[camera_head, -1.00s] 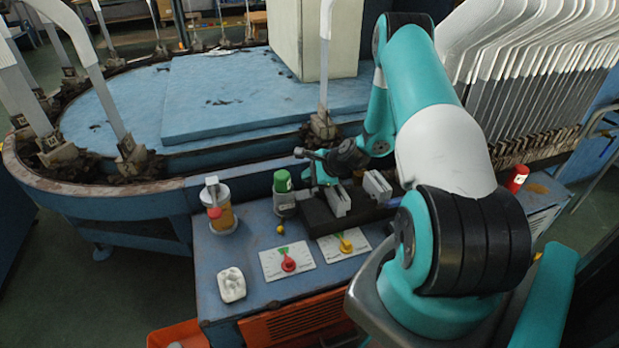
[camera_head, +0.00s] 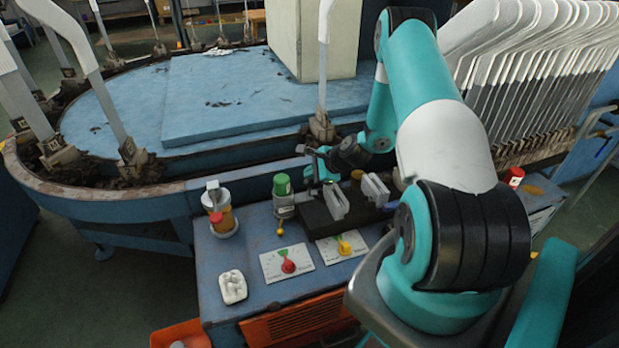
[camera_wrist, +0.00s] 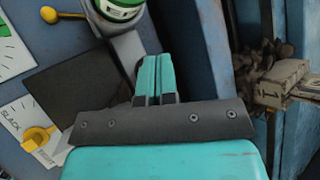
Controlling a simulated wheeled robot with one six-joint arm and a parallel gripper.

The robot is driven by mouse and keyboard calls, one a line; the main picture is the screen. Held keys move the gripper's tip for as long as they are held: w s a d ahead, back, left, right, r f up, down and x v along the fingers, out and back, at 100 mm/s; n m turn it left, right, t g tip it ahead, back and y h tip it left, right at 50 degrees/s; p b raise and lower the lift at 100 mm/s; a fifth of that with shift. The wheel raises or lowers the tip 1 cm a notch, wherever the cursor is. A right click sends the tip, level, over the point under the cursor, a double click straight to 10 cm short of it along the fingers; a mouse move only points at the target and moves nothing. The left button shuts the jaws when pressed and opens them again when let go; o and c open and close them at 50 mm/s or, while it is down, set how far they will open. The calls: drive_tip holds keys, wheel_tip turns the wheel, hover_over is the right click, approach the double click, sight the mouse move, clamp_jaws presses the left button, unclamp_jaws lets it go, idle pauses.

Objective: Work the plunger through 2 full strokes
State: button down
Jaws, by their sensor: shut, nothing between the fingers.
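A green-capped cylinder (camera_head: 283,184) stands upright on a grey base at the back of the bench; a thin lever with a yellow ball (camera_head: 280,232) sticks out in front of it. I cannot tell for certain which part is the plunger. In the wrist view the green cap (camera_wrist: 122,5) is cut off by the top edge, with the yellow ball (camera_wrist: 48,14) to its left. My gripper (camera_head: 316,180) is just right of the green cap. In the wrist view its teal fingers (camera_wrist: 154,62) are together and empty, beside the grey metal below the cap. Contact cannot be told.
An amber jar (camera_head: 219,212) with a red knob stands at the left. A red dial (camera_head: 288,266) and a yellow dial (camera_head: 344,245) sit on white plates in front. A white block (camera_head: 232,287) lies front left.

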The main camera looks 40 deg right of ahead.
sight(311, 182)
drive_tip(key=shift+r, duration=0.15)
wheel_tip(311, 182, up, 5)
drive_tip(key=p, duration=0.4)
idle(1.8)
